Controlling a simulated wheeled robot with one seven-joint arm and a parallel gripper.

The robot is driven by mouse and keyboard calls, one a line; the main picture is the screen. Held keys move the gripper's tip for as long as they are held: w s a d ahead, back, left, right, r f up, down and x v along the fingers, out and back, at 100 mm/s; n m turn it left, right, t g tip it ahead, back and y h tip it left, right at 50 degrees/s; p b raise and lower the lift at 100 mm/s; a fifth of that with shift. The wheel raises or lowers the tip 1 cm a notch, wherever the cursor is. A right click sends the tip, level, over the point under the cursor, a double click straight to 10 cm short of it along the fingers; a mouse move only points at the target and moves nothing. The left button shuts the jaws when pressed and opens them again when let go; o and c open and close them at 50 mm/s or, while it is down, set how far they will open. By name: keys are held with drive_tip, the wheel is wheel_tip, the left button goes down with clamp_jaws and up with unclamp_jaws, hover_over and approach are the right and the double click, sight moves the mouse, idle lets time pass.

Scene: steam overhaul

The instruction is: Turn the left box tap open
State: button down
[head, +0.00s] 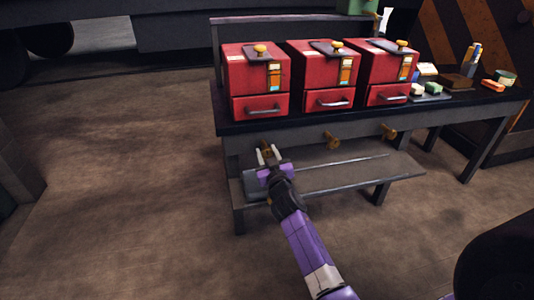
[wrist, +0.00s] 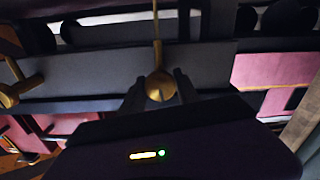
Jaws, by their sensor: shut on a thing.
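Three red boxes stand in a row on the dark bench: left box (head: 254,78), middle box (head: 322,76) and right box (head: 386,72). Each has a brass tap below it on the bench's front edge. The left box tap (head: 265,146) is mostly hidden behind my gripper (head: 267,156) in the head view. In the wrist view the left tap's round brass knob (wrist: 159,86) sits between my two dark fingers (wrist: 159,90), with a thin brass rod running up the picture from it. My gripper is shut on this tap.
The middle tap (head: 332,140) and right tap (head: 388,131) stick out to the right of my gripper. A lower shelf (head: 345,175) lies beneath. Small blocks and tools lie on the bench's right end. The floor (head: 120,170) at left is clear.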

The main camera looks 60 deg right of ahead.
drive_tip(key=n, duration=0.4)
drive_tip(key=shift+p, duration=0.35)
drive_tip(key=n, duration=0.4)
drive_tip(key=shift+p, duration=0.3)
drive_tip(key=n, duration=0.4)
drive_tip(key=shift+n+p, duration=0.3)
drive_tip(key=shift+n, duration=1.6)
drive_tip(key=shift+f+n, duration=0.1)
drive_tip(key=shift+n, duration=0.2)
drive_tip(key=c, duration=0.9)
unclamp_jaws()
drive_tip(key=shift+s+a, duration=0.1)
